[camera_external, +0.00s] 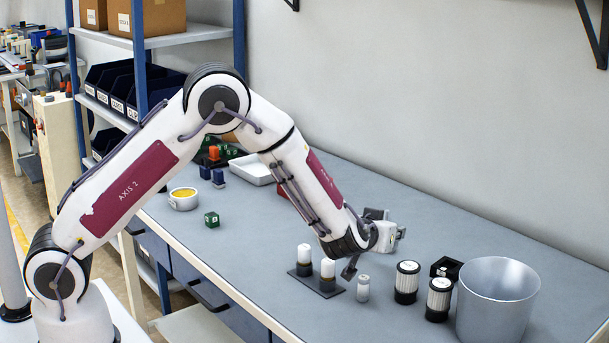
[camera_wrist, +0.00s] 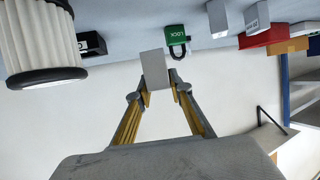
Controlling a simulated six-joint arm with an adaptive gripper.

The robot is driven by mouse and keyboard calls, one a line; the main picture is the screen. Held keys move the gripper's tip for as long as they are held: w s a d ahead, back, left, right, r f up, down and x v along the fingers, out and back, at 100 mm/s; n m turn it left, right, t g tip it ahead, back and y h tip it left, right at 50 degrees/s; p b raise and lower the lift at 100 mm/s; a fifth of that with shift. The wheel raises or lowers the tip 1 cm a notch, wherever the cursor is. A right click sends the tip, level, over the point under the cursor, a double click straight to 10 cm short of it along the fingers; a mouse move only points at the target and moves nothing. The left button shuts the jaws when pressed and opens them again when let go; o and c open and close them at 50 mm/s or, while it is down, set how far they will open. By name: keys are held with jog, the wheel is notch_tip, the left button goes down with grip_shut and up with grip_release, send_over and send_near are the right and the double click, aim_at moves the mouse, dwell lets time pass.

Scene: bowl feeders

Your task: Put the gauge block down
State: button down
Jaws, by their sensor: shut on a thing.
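The gauge block (camera_wrist: 153,66), a plain light grey rectangular piece, is between my gripper's fingertips (camera_wrist: 160,88) in the wrist view. My gripper is shut on it, and the block sticks out beyond the tips. In the wrist view the tabletop (camera_wrist: 120,75) runs along the top of the picture, and I cannot tell if the block touches it. In the external view my gripper (camera_external: 385,232) is over the right part of the grey table (camera_external: 260,240). The block cannot be made out there.
Two ribbed white-and-black cylinders (camera_external: 407,284), a metal bucket (camera_external: 497,300), a black holder (camera_external: 446,268) and a small white bottle (camera_external: 363,288) stand near my gripper. Two white-topped vials (camera_external: 327,272) stand on a dark plate. A green padlock (camera_wrist: 176,36) is beyond the block. The table's middle has free room.

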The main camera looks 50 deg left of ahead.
jog(key=shift+f, duration=1.2)
jog(key=shift+f, duration=0.1)
jog(key=shift+f, duration=1.8)
jog(key=shift+f, duration=0.15)
jog(key=c, duration=1.8)
grip_release()
jog(key=shift+s+d+r, duration=0.1)
jog(key=shift+s+r, duration=0.1)
jog(key=shift+r, duration=0.05)
jog(key=v, duration=1.1)
jog(key=shift+s+d, duration=0.1)
jog(key=shift+s, duration=0.15)
